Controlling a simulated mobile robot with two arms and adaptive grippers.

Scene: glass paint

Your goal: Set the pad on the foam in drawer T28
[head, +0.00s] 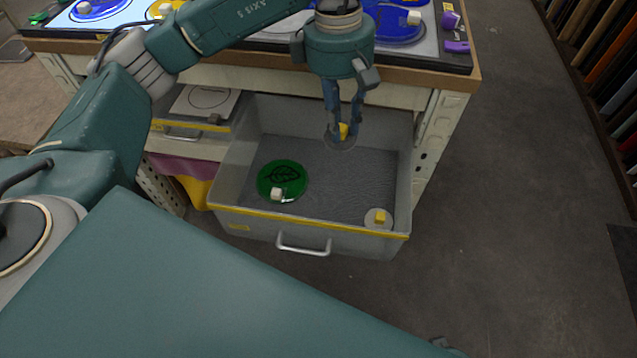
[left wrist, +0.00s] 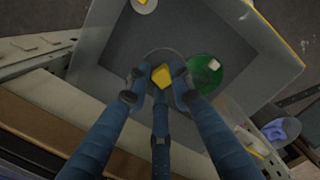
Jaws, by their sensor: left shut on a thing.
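My left gripper (head: 343,115) points down over the back right part of the open grey drawer (head: 320,222). It is shut on the yellow knob (head: 344,130) of a round, clear-looking pad (head: 341,145). In the left wrist view the fingers close around the yellow knob (left wrist: 162,76), with the pad's grey disc (left wrist: 165,54) beyond it. Dark grey foam (head: 345,182) lines the drawer floor. I cannot tell whether the pad touches the foam or hangs just above it. The drawer's number is not legible. My right gripper is not in view.
A green leaf disc (head: 283,181) with a white knob lies at the drawer's left. A pale disc (head: 378,219) with a yellow knob lies in the front right corner. The bench top (head: 455,78) overhangs the drawer's back. Bare foam lies between the discs.

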